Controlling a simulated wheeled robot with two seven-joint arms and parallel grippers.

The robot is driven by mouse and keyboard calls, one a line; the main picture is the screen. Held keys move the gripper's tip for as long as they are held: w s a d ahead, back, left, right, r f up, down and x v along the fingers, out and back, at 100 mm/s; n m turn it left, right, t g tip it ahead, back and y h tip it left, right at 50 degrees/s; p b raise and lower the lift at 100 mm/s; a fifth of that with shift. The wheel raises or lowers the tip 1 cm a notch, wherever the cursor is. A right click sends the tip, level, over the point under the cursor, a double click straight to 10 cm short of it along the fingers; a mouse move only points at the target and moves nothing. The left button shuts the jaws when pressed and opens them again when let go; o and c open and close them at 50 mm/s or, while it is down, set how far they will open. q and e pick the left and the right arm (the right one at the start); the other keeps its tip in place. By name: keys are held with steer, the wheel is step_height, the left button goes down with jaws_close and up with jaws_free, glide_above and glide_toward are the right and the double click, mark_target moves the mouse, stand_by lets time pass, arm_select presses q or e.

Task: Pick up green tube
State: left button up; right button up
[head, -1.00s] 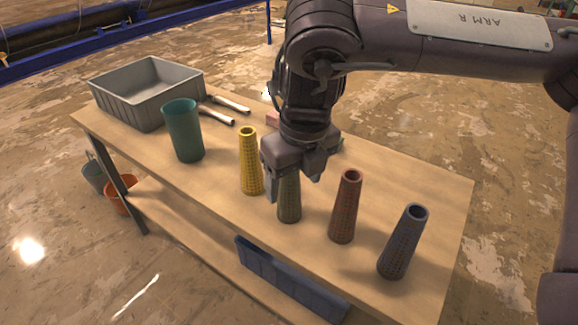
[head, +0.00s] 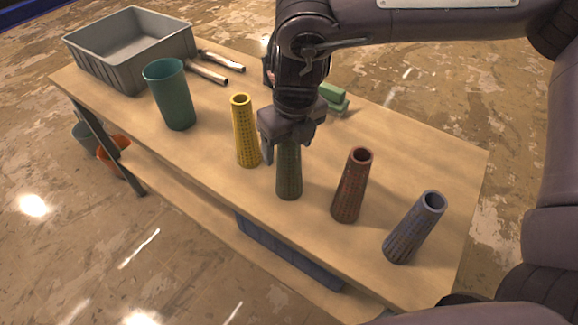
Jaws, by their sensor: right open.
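The green tube (head: 289,176), a tapered olive-green cone with a mesh-like surface, stands upright on the wooden table between a yellow tube (head: 245,135) and a red-brown tube (head: 351,187). My right gripper (head: 288,150) is over the green tube, pointing down, its fingers open around or just beside the tube's upper part. The gripper hides the tube's top, and I cannot tell whether a finger touches it. My left gripper is not in view.
A blue-grey tube (head: 413,229) stands near the table's right end. A teal cup (head: 170,95), a grey bin (head: 112,76) and handled tools (head: 207,71) are at the left. Green blocks (head: 334,97) lie behind my right gripper. The wooden table's (head: 425,160) right rear area is clear.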

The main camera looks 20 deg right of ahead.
steer(key=c, duration=1.3)
